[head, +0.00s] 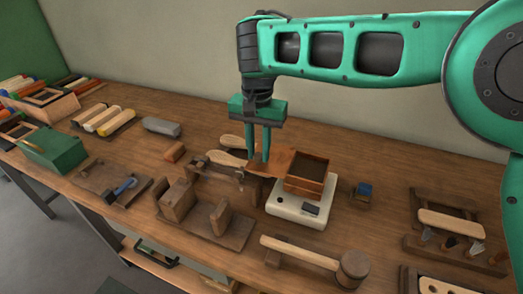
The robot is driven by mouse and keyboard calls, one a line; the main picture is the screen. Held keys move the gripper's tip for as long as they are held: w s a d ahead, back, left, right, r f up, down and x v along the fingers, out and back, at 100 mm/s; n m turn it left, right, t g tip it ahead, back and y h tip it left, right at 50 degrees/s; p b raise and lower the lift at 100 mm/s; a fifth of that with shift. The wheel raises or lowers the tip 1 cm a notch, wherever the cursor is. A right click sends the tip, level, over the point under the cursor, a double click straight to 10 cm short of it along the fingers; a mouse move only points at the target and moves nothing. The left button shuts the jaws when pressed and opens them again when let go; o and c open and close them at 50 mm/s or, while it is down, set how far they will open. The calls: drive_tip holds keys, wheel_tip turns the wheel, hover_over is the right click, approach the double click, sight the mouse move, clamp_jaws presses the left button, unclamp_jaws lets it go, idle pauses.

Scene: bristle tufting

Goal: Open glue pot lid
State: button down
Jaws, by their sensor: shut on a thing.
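The glue pot looks to be the square copper-brown box (306,183) on a white base with a dark panel (296,211). Its top is open and its dark inside shows. A flat orange-brown lid (283,160) stands out from the pot's left side, roughly level. My gripper (257,158) points straight down at the lid's left part, with its green fingers close together and shut on the lid. The exact contact at the fingertips is small and hard to see.
Wooden-handled tools (225,158) lie just left of my gripper. A mallet (315,257) lies in front of the pot, and a small blue block (364,190) is to its right. Wooden blocks on a board (205,212) stand at front left. A bare strip of bench runs behind the pot.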

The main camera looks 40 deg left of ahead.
drive_tip(key=shift+a, duration=0.1)
idle(0.3)
drive_tip(key=c, duration=1.5)
unclamp_jaws()
drive_tip(key=shift+s, duration=0.1)
drive_tip(key=shift+c, duration=0.2)
drive_tip(key=shift+r, duration=0.15)
wheel_tip(320, 180, up, 10)
drive_tip(key=shift+r, duration=0.25)
